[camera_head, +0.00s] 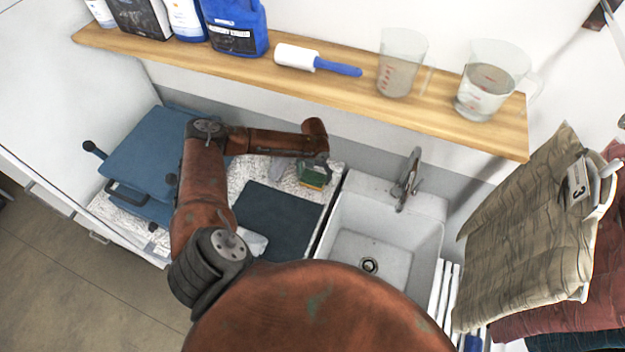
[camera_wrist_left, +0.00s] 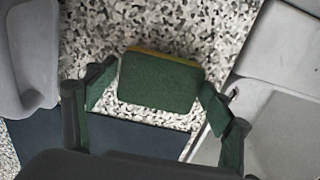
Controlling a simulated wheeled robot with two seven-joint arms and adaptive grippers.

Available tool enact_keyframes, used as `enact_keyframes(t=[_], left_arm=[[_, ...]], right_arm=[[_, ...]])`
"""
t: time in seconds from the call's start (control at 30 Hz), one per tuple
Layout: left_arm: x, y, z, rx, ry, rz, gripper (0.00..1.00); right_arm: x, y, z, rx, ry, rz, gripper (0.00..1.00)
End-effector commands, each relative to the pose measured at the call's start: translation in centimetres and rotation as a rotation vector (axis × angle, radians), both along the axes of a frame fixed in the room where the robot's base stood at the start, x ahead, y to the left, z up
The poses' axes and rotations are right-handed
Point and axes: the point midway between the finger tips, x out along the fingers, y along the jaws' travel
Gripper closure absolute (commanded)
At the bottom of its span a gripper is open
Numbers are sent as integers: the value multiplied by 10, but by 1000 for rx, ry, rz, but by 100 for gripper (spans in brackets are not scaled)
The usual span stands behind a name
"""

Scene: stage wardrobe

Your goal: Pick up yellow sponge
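The yellow sponge (camera_head: 313,180) has a green scouring face and lies on the speckled counter, left of the sink. In the left wrist view the sponge (camera_wrist_left: 157,84) shows its green face up, with a thin yellow edge along its far side. My left gripper (camera_head: 316,162) is above the sponge. In the wrist view the left gripper's fingers (camera_wrist_left: 158,88) are spread on either side of the sponge's near part, close to its sides; I cannot tell whether they touch it. My right gripper is not in view.
A white sink (camera_head: 345,240) with a tap (camera_head: 408,180) is right of the sponge. A dark mat (camera_head: 275,218) lies in front. A wooden shelf (camera_head: 340,88) with bottles, a lint roller and measuring jugs runs above. A blue press-like machine (camera_head: 150,155) stands left.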

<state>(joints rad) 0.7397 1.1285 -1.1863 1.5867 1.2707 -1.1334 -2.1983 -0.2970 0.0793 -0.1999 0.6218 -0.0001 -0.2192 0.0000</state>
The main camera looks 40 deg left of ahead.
Motion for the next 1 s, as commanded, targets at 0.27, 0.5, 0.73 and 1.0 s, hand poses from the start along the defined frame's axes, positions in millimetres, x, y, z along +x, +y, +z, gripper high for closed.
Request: enact_keyframes(t=[0.27,0.5,0.73,1.0], left_arm=[[0,0,0,-1,0,0,42],[0,0,1,-1,0,0,42],[1,0,20,0,-3,0,42],[-29,-15,70,0,-2,-4,42]], right_arm=[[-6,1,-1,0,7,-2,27],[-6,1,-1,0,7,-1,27],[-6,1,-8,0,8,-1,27],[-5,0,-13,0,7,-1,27]])
